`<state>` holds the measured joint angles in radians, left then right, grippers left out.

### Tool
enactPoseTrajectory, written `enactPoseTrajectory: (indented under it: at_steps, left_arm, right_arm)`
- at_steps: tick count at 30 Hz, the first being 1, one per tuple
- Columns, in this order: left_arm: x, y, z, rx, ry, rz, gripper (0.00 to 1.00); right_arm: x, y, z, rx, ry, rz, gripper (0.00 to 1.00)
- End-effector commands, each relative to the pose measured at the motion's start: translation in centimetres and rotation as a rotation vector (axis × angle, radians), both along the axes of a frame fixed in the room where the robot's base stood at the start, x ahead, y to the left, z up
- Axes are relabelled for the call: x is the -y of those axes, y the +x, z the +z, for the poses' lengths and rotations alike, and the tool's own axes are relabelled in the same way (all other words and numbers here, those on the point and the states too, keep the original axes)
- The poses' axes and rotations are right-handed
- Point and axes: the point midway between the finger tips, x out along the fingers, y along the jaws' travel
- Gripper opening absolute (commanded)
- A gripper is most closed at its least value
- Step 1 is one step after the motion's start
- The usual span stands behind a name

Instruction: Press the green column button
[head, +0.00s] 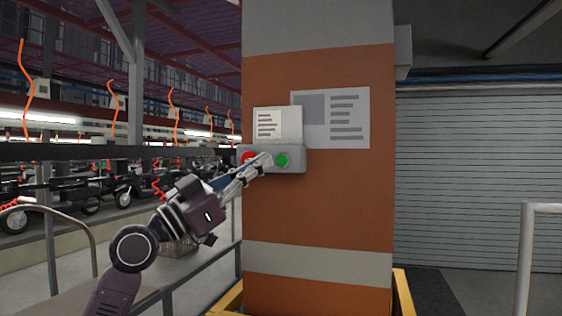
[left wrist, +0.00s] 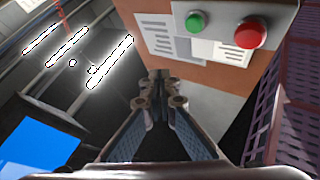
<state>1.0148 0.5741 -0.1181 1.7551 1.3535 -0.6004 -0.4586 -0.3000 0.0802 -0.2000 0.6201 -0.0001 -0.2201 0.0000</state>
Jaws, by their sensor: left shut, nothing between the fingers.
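The green button (head: 283,160) sits on the right of a grey control box (head: 299,153) mounted on an orange and grey column (head: 340,205). In the left wrist view the green button (left wrist: 195,21) and the red button (left wrist: 250,33) show at the top, beyond the fingertips (left wrist: 162,88). Contact with the box is not visible. My right gripper is out of view.
Paper notices (head: 345,118) are on the column above the box. A dark railing (head: 200,273) runs at lower left, and yellow guards (head: 403,292) surround the column's foot. A light rail (head: 528,245) stands at right before a grey shutter (head: 475,180).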

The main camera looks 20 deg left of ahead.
Motion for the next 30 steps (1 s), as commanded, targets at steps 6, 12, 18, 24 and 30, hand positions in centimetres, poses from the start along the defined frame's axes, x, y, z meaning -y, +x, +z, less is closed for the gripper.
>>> enactPoseTrajectory:
  at_steps: [6, 12, 18, 24, 30]
  left_arm:
    - [0.1, 3.1, 0.1, -0.002, -0.004, -0.002, 0.0]
    - [0.3, 5.7, -0.1, -0.002, -0.003, -0.002, 0.0]
    - [0.3, 7.3, -0.1, 0.0, -0.001, -0.001, 0.0]
    - [0.3, 7.8, -0.1, -0.001, -0.001, -0.002, 0.0]
    - [0.3, 7.8, 0.0, 0.0, 0.0, -0.001, 0.0]
  right_arm:
    - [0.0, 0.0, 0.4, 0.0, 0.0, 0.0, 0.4]
    - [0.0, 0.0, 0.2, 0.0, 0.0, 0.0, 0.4]
    - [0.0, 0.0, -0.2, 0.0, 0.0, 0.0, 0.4]
    - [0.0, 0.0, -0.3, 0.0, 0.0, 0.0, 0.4]
    - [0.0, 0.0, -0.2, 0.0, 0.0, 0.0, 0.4]
